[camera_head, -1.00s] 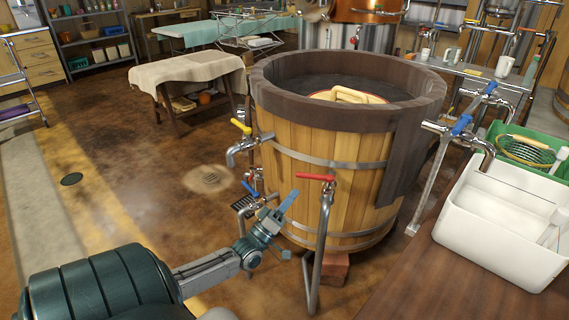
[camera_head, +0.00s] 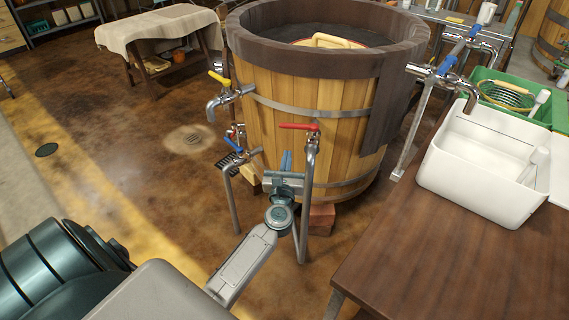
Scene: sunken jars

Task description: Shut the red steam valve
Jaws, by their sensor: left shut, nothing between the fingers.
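The red steam valve (camera_head: 299,127) has a red lever lying level and pointing left, atop a steel standpipe in front of the wooden vat (camera_head: 330,95). My left gripper (camera_head: 286,160) is shut and empty, its blue fingers pointing up. In the picture it is just below the red lever and just left of the standpipe. I cannot tell whether it touches the pipe. My right gripper is out of view.
A blue-handled valve (camera_head: 234,146) and a yellow-handled tap (camera_head: 219,78) are to the left. A wooden table (camera_head: 430,250) with a white bin (camera_head: 480,165) fills the right. Brown floor is open at left.

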